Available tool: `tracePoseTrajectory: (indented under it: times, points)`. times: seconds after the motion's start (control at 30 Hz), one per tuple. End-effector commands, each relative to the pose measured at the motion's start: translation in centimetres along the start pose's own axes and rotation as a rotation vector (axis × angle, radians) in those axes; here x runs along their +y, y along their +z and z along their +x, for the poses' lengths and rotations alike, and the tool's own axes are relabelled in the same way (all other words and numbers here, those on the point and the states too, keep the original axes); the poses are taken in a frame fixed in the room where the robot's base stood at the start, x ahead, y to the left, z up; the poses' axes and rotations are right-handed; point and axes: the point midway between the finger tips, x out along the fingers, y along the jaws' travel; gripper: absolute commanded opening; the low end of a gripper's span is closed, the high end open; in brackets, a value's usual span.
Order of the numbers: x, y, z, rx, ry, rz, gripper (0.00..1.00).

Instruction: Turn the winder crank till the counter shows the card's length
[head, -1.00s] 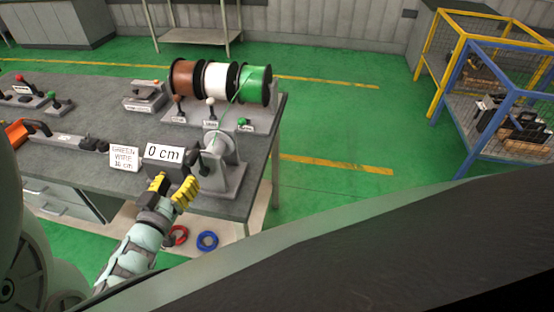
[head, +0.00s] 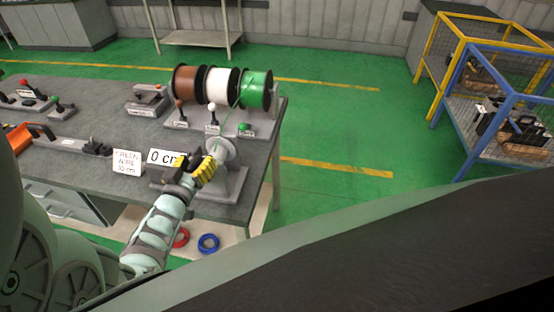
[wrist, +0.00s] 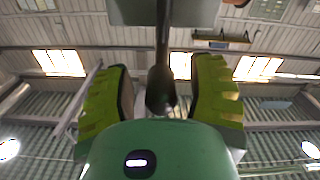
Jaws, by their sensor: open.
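The winder (head: 226,178) stands at the table's near right corner, with a green wire running to it from the green spool (head: 256,90). The counter (head: 162,156) reads 0 cm, partly hidden by my gripper. The card (head: 128,163) beside it reads green wire and a length that looks like 10 cm. My gripper (head: 190,168) is open in front of the winder. In the wrist view, the dark crank handle (wrist: 161,88) lies between the two yellow-green fingers, with gaps on both sides. In the head view my gripper hides the crank.
Brown (head: 188,84) and white (head: 217,86) spools sit beside the green one, with small levers in front. A blue coil (head: 208,242) lies on the shelf below.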

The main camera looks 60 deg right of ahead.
Motion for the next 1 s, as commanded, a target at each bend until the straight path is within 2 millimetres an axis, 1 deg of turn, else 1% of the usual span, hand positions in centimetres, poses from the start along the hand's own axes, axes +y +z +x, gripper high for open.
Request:
tracePoseTrajectory:
  times: [0.13,0.17,0.73,1.0]
  points:
    - [0.13,0.04,0.03,-0.001,0.003,0.000,0.56]
    - [0.12,0.03,0.02,-0.001,0.003,0.000,0.58]
    - [0.01,0.02,-0.03,0.000,0.000,0.000,0.00]
    - [-0.03,0.02,-0.04,0.000,-0.001,0.000,0.00]
